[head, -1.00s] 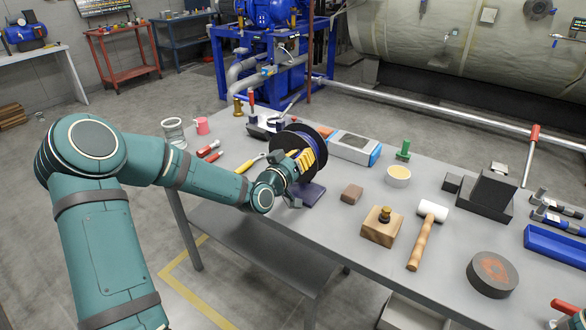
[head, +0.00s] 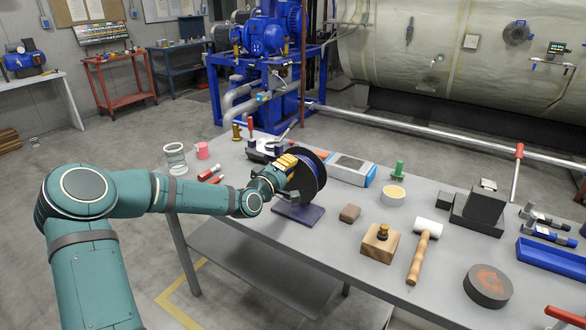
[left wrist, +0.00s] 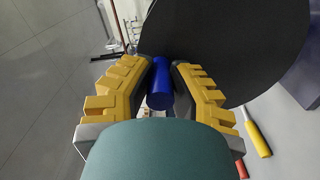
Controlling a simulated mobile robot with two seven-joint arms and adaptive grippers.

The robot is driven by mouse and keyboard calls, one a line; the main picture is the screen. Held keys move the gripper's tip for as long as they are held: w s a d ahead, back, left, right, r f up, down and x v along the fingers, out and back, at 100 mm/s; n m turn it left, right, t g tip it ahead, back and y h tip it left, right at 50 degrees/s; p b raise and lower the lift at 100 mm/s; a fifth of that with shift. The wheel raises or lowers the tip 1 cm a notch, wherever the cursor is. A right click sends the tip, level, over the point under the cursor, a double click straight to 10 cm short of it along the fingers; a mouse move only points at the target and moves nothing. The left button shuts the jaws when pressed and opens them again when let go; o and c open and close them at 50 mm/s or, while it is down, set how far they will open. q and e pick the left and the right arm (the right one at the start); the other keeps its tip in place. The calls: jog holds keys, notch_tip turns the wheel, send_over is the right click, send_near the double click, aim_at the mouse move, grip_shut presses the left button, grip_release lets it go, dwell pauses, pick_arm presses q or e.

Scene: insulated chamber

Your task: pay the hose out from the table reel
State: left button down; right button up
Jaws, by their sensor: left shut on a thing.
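The reel (head: 312,172) stands upright on the table above a dark purple-blue base plate (head: 306,216), with black round side discs. A sliver of blue shows between the discs; I cannot make out the hose or its free end. My left gripper (head: 286,163) is at the reel's near left side, its yellow fingers shut on a blue cylindrical handle (left wrist: 160,85). In the left wrist view the handle lies between both fingers, in front of the black disc (left wrist: 235,45). My fingers hide the handle in the head view. My right gripper is not in view.
Near the reel are a grey-and-blue box (head: 352,168), a small brown block (head: 350,213) and red-handled tools (head: 209,173). Bare table lies in front of the base plate.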

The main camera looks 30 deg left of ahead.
pick_arm(q)
jog(key=shift+w+a+f+n+b, duration=0.1)
jog(key=shift+a+f+n, duration=0.15)
jog(key=shift+a+n, duration=1)
jog(key=shift+w+a+f+n+b, duration=0.1)
jog(key=shift+a+f+n, duration=0.25)
jog(key=shift+n, duration=1.65)
jog(key=shift+a+f+n+b, duration=0.15)
jog(key=shift+a+n, duration=0.7)
jog(key=shift+n, duration=0.8)
jog(key=c, duration=0.8)
grip_release()
jog(key=shift+f, duration=0.1)
jog(key=shift+c, duration=0.2)
jog(key=s, duration=1.2)
jog(key=shift+a, duration=0.45)
